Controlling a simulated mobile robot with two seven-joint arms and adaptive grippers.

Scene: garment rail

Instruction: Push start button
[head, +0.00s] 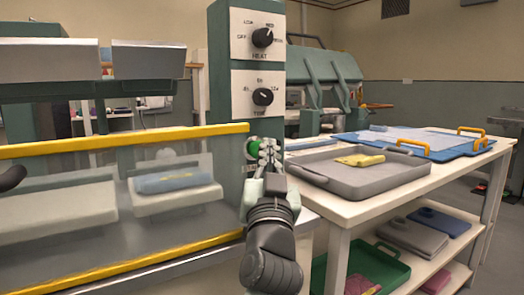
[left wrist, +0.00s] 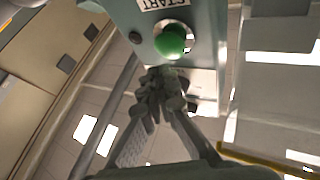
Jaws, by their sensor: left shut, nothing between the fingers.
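The green start button (head: 252,147) sits low on the green control column, partly hidden behind my left gripper in the head view. In the left wrist view the round green button (left wrist: 172,41) stands out under a white label reading START (left wrist: 163,4). My left gripper (head: 268,150) is shut and empty, in front of the button's panel. In the left wrist view its fingertips (left wrist: 166,88) lie just below the button in the picture. A small gap seems to show there, but I cannot tell whether they touch. My right gripper is not in view.
The column (head: 219,85) carries a heat dial (head: 262,38) and a time dial (head: 263,97) above the button. A clear guard with yellow bars (head: 120,144) stands to the left. A white table (head: 330,212) with a grey tray (head: 330,181) is to the right.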

